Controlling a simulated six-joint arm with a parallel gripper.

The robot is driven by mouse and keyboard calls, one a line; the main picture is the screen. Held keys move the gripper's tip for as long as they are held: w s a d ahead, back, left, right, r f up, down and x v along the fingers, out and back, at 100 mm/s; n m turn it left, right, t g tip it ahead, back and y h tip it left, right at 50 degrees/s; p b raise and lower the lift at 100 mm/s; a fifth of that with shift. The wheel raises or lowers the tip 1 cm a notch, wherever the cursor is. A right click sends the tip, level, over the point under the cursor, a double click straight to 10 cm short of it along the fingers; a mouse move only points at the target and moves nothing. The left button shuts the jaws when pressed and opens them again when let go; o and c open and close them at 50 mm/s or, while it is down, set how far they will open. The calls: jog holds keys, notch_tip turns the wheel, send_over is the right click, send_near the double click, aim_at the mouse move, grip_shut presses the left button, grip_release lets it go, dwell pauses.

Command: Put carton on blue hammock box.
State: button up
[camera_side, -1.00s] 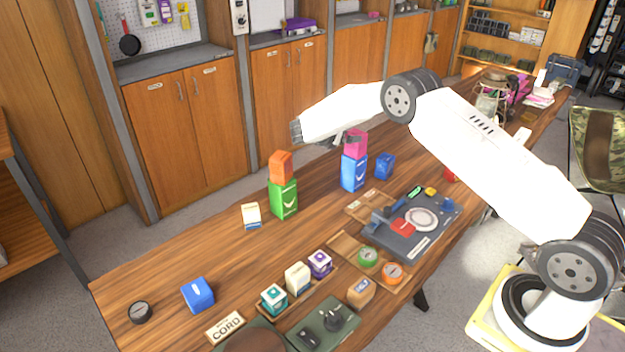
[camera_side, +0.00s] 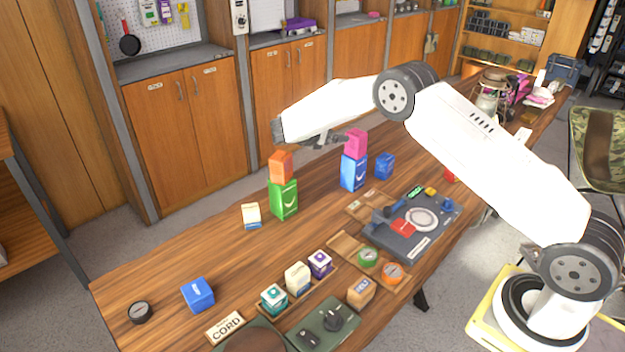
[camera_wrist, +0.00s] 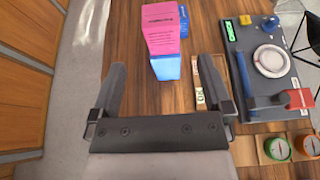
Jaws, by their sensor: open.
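A pink carton (camera_side: 356,142) stands on top of a tall blue box (camera_side: 354,173), which stands upright on the wooden table. In the wrist view the pink carton (camera_wrist: 165,32) covers much of the blue box (camera_wrist: 166,68). I cannot read the name on the blue box. My gripper (camera_side: 330,139) is just left of the pink carton in the side view, apart from it. In the wrist view my gripper (camera_wrist: 165,72) has its fingers wide apart with nothing held between them.
An orange box (camera_side: 281,166) sits on a green box (camera_side: 284,199) to the left. A smaller blue box (camera_side: 384,165) stands right of the stack. The left of the table has bare wood.

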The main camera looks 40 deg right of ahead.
jog(key=s+a+m+t+y, duration=0.1)
jog(key=s+a+m+y, duration=0.3)
jog(key=s, duration=0.6)
jog(key=s+a+m+y, duration=0.5)
jog(key=s+a+m, duration=0.2)
jog(key=s, duration=0.3)
jog(key=s+a+m+t+y, duration=0.1)
jog(key=s+a+m+y, duration=0.3)
jog(key=s, duration=0.6)
jog(key=a+m, duration=0.2)
jog(key=m, duration=0.1)
jog(key=shift+s+t+y, duration=0.2)
jog(key=shift+t+y, duration=0.1)
